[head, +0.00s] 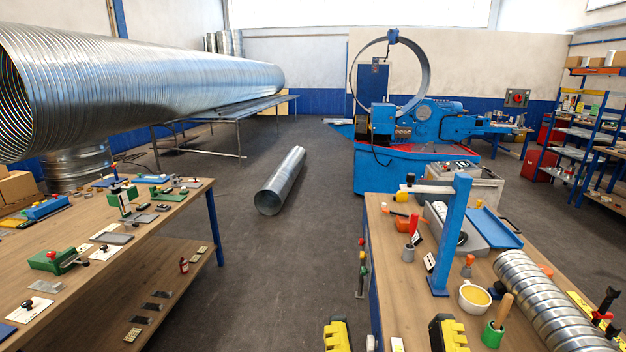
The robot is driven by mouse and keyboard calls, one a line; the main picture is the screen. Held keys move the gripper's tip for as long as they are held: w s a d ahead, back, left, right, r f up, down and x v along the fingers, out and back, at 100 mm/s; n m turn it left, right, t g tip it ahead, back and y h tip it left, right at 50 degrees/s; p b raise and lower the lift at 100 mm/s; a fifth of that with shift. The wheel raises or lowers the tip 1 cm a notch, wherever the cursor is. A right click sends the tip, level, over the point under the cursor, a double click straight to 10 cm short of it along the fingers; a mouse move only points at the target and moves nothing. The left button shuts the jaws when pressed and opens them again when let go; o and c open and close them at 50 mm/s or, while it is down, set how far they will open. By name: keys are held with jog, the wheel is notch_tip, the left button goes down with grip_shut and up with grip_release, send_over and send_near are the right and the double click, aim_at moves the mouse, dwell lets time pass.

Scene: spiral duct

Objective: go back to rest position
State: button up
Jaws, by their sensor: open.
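My gripper (393,335) shows at the bottom edge, right of centre. The rest of my gripper and the arm are out of the picture.
The left bench (165,223) holds small tools. A short duct (280,182) lies on the open floor between.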

notch_tip(320, 180, up, 23)
jog(key=p, duration=2)
